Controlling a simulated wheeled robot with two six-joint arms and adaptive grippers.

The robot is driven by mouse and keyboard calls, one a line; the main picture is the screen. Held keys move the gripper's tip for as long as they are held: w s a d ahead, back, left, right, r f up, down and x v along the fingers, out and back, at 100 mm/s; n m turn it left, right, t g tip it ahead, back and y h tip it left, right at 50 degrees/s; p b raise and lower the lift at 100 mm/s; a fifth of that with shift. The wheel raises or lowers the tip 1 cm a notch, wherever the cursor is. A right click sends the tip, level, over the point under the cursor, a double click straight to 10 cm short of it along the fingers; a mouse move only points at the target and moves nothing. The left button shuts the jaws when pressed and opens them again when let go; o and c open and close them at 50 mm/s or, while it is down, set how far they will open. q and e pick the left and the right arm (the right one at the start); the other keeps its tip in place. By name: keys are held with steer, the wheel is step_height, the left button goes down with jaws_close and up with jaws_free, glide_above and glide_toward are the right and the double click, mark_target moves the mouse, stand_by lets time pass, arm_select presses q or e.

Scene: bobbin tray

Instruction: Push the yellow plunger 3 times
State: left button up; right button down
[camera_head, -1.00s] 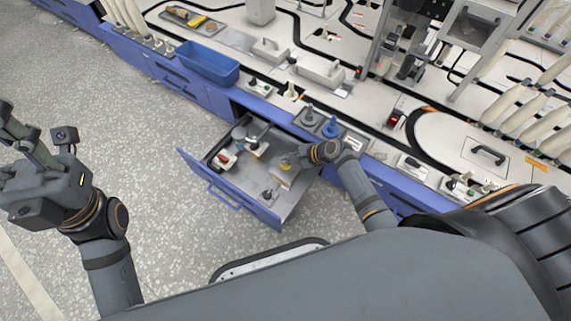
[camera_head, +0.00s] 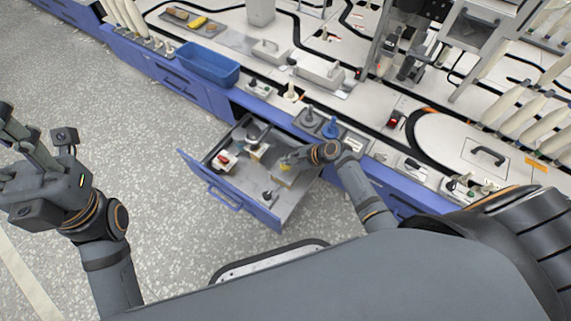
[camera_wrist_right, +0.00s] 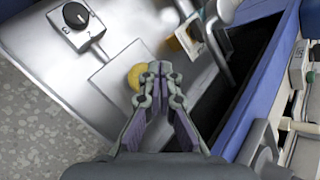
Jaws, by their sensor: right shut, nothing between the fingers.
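The yellow plunger (camera_head: 285,168) is in the open drawer, under my right gripper (camera_head: 287,162) in the head view. In the right wrist view the plunger's round yellow top (camera_wrist_right: 135,76) shows just left of the fingertips of my right gripper (camera_wrist_right: 155,68), partly covered by them. The fingers are together with nothing between them. I cannot tell whether they touch the plunger. My left gripper (camera_head: 18,132) is at the far left over the floor, with its fingers apart and empty.
The blue-fronted drawer (camera_head: 228,193) is pulled out from the bench. It also holds a black rotary knob (camera_wrist_right: 76,15) on a box and a red-and-white switch (camera_head: 223,160). A blue bin (camera_head: 207,66) and grey and blue knobs stand on the bench above.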

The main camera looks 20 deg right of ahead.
steer(key=shift+f, duration=0.2)
steer(key=shift+f, duration=0.25)
steer(key=shift+f+b, duration=0.6)
steer(key=shift+f, duration=0.45)
stand_by(1.1)
steer(key=shift+r, duration=0.1)
steer(key=shift+r+p, duration=1.35)
steer(key=shift+p, duration=0.3)
step_height(320, 180, up, 5)
steer(key=p, duration=0.6)
steer(key=shift+r, duration=0.15)
